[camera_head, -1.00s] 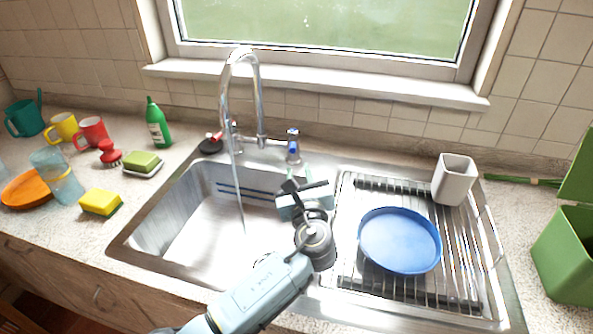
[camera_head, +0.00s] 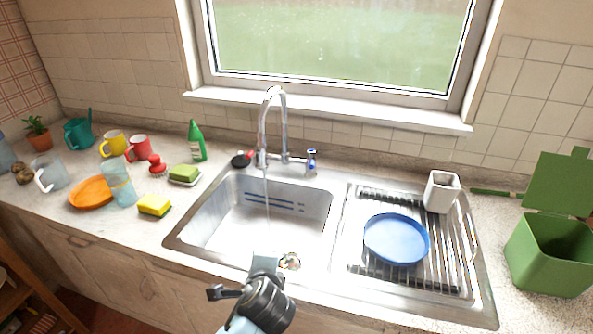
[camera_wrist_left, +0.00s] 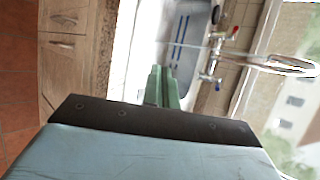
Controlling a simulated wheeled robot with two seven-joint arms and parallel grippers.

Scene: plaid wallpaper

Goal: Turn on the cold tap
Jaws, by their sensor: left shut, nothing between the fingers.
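The cold tap (camera_head: 312,160), with a blue mark, stands on the sink's back edge to the right of the chrome spout (camera_head: 273,115). The hot tap (camera_head: 250,156), with a red mark, is to the left of the spout. A thin stream of water (camera_head: 267,190) falls from the spout into the basin. The cold tap (camera_wrist_left: 216,80) and water also show in the left wrist view. My left gripper (camera_wrist_left: 163,88) is shut and empty, with green fingers pointing toward the sink. In the head view it is at the basin's front edge, well away from the taps. My right gripper is out of view.
A blue plate (camera_head: 397,238) and a grey cup (camera_head: 441,192) are on the drainer at right. A green bottle (camera_head: 197,141), sponges and mugs stand on the left counter. A green bin (camera_head: 548,255) is at far right. The space above the basin is clear.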

